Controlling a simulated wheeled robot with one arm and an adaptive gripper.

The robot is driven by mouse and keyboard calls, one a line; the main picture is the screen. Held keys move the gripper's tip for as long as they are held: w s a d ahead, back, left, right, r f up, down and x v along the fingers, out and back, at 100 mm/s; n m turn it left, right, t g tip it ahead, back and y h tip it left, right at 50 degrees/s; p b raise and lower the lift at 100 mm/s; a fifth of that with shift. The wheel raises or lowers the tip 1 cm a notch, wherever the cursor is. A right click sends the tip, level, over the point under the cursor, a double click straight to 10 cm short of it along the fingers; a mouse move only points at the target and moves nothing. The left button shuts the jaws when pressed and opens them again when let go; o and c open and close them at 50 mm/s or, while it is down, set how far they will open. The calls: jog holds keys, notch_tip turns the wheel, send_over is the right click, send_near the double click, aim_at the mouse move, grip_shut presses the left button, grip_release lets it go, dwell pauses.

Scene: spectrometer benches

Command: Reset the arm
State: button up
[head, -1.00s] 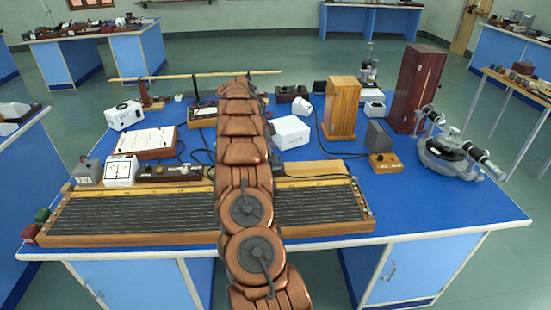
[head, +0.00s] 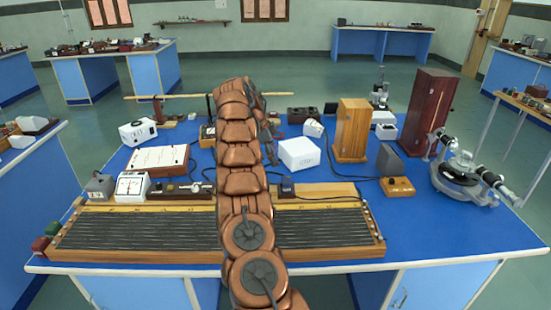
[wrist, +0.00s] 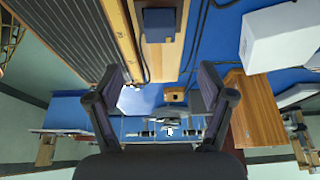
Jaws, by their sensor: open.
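My gripper (wrist: 161,70) is open and empty in the wrist view, its two dark fingers spread apart above the bench. In the head view my copper-coloured arm reaches forward over the middle of the blue bench (head: 330,225). Dark gripper parts (head: 268,145) show at the right of its far end, partly hidden by the arm. No object lies between the fingers. The long wire board (head: 120,228) lies under the arm, which hides part of it. A small dark block (head: 287,187) sits at its back edge, right of the arm.
A white box (head: 298,153) stands close right of the gripper, with a wooden box (head: 351,130), a tall dark cabinet (head: 432,115) and a spectrometer (head: 465,178) farther right. A wooden rod (head: 172,96) spans the back. Meters and boxes crowd the left. The front right bench top is clear.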

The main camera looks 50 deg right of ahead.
jog(key=shift+w+r, duration=0.1)
dwell(0.6)
